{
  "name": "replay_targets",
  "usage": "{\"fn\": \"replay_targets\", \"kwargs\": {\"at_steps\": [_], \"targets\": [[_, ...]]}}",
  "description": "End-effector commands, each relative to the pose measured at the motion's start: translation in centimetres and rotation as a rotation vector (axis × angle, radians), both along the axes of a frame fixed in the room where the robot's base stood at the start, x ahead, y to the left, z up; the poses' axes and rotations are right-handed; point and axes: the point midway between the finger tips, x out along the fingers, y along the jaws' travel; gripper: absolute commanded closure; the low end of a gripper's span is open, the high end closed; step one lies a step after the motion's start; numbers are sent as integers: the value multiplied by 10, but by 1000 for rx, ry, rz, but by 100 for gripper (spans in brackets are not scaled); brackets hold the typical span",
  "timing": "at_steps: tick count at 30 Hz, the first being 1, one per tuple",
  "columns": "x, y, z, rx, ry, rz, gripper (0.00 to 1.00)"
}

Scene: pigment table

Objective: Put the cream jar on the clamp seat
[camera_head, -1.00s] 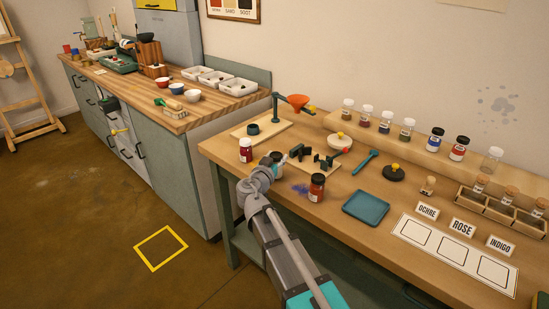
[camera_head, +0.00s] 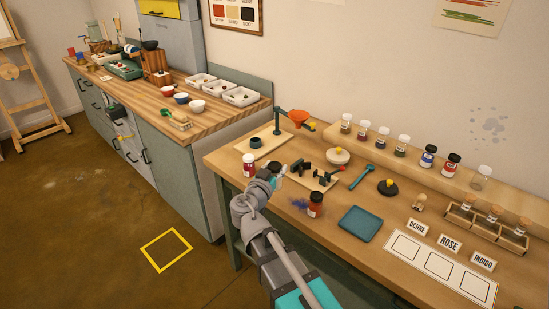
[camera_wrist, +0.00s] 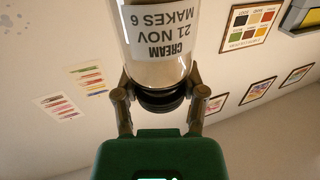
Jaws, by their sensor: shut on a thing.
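The cream jar (camera_wrist: 155,35) is clear glass with pale contents, a white label reading CREAM and a dark cap. In the wrist view it appears upside down, and my gripper (camera_wrist: 160,100) is shut on its cap end. In the head view my gripper (camera_head: 277,174) is at the table's front left, with the jar mostly hidden by it. The clamp (camera_head: 322,176) has black jaws on a small wooden board, just right of my gripper. I cannot pick out the seat itself clearly.
A teal tray (camera_head: 360,223) lies further right.

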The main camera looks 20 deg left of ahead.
Motion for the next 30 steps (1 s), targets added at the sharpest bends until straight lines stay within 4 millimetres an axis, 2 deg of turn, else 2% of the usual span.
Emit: {"fn": "replay_targets", "kwargs": {"at_steps": [1, 3, 10, 30], "targets": [[-12, -4, 8, 0, 0, 3, 100], [-22, -7, 12, 0, 0, 1, 100], [-43, -11, 21, 0, 0, 1, 100], [-49, -12, 22, 0, 0, 0, 100]]}}
